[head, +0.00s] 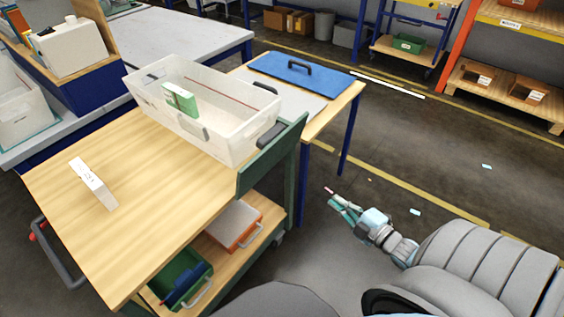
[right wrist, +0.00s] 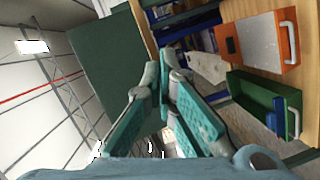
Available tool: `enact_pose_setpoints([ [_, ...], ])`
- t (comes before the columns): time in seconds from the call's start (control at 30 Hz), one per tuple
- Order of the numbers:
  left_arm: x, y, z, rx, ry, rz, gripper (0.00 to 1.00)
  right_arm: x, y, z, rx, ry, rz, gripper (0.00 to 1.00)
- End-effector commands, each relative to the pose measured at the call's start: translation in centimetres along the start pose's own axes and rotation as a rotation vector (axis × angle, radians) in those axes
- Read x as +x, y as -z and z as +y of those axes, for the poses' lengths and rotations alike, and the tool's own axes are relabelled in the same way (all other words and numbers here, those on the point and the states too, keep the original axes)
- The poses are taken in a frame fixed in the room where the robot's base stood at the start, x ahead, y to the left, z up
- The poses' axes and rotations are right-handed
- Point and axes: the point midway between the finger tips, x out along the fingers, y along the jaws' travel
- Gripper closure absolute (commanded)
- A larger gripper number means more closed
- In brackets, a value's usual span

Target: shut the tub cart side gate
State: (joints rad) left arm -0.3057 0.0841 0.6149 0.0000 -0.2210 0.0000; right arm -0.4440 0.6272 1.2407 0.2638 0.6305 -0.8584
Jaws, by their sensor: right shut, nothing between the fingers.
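The tub cart has a wooden top (head: 150,165). A translucent tub (head: 215,130) sits on the top behind the panel. My right gripper (head: 333,197) is shut and empty, right of the cart and apart from the post in the head view. In the right wrist view the fingers (right wrist: 160,62) are close together, with a green panel (right wrist: 105,70) beyond them. My left gripper is out of view.
The lower shelf holds an orange bin (head: 233,243) and a green bin (head: 180,280). A table with a blue lid (head: 320,80) stands behind the cart.

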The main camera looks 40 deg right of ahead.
Motion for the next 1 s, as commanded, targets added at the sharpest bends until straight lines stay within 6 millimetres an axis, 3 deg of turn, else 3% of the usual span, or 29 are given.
enact_pose_setpoints([
  [0.03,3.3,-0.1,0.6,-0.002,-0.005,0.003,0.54,1.1,1.6,1.8,-0.127,-0.108,0.130,1.00],
  [0.1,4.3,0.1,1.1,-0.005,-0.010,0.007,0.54,1.3,4.6,5.6,-0.254,-0.239,0.258,1.00],
  [0.2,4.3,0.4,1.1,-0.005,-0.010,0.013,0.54,1.3,6.6,8.1,-0.315,-0.318,0.321,1.00],
  [0.37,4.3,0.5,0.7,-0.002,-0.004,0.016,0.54,3.2,7.5,9.2,-0.316,-0.324,0.321,1.00],
  [0.8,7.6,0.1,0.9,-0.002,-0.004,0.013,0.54,11.4,10.4,11.2,-0.314,-0.321,0.315,1.00],
  [1.0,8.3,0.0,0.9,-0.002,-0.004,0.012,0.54,13.2,11.1,11.8,-0.313,-0.317,0.313,1.00],
])
